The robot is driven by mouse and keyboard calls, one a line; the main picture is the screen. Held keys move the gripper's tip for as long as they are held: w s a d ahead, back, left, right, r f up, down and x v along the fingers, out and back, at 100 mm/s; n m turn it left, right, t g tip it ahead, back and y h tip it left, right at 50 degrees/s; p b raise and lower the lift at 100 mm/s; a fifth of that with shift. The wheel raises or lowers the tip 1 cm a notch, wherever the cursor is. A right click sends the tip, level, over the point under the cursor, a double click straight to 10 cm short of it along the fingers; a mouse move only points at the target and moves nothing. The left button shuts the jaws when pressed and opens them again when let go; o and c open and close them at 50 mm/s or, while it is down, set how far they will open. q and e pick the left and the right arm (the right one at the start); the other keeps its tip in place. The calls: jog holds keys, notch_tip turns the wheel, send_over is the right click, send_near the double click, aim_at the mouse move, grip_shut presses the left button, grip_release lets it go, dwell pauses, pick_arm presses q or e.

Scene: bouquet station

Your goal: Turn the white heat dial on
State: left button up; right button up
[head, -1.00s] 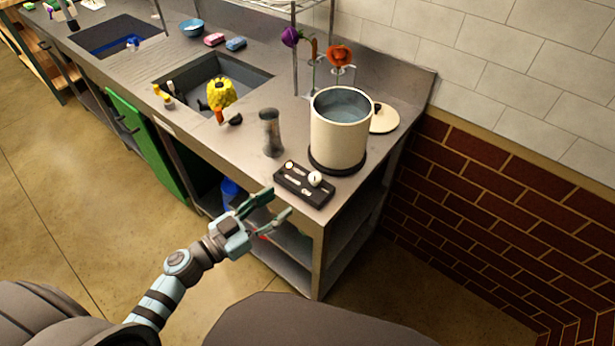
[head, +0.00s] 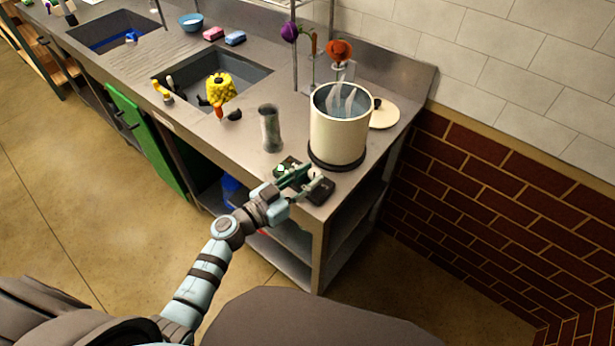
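The dark control panel (head: 322,195) lies on the counter's front edge, in front of the cream pot. The white heat dial (head: 317,180) on it is mostly hidden by my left gripper (head: 315,177). The gripper's fingers reach over the panel, one on each side of the dial. They are apart, but I cannot tell if they press on the dial. The dial's setting is not readable. The cream pot (head: 337,130) stands on a dark round burner (head: 338,163), with water and pale wisps like steam in it. My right gripper is not in view.
A grey cylinder (head: 270,128) stands left of the pot, and a pale round lid (head: 385,115) lies to its right. Flowers stand behind the pot. A sink (head: 213,72) with a yellow item (head: 221,88) is farther left.

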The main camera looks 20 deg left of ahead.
pick_arm(q)
grip_shut()
jog(key=shift+a+m+h, duration=0.1)
jog(key=shift+m+h, duration=0.2)
jog(key=shift+h, duration=0.1)
jog(key=shift+w+m+g+h, duration=0.1)
jog(key=shift+m+g+h, duration=0.3)
jog(key=shift+g+h, duration=0.15)
jog(key=shift+w+a+m+g+h, duration=0.1)
jog(key=shift+a+m+g+h, duration=0.1)
jog(key=shift+m+g+h, duration=0.6)
jog(key=shift+w+f+m+g+h, duration=0.1)
jog(key=shift+m+g+h, duration=0.2)
jog(key=shift+g+h, duration=0.15)
jog(key=m+g+h+b, duration=0.1)
jog(key=m+g+b, duration=0.1)
jog(key=b, duration=0.1)
jog(key=shift+w+a+f+g+h, duration=0.1)
jog(key=shift+w+f+g+h, duration=0.05)
jog(key=shift+g+h, duration=0.2)
jog(key=shift+a+m+g+h+b, duration=0.1)
jog(key=shift+m+g+h+b, duration=0.55)
jog(key=shift+m+g+b, duration=0.4)
jog(key=shift+r, duration=0.2)
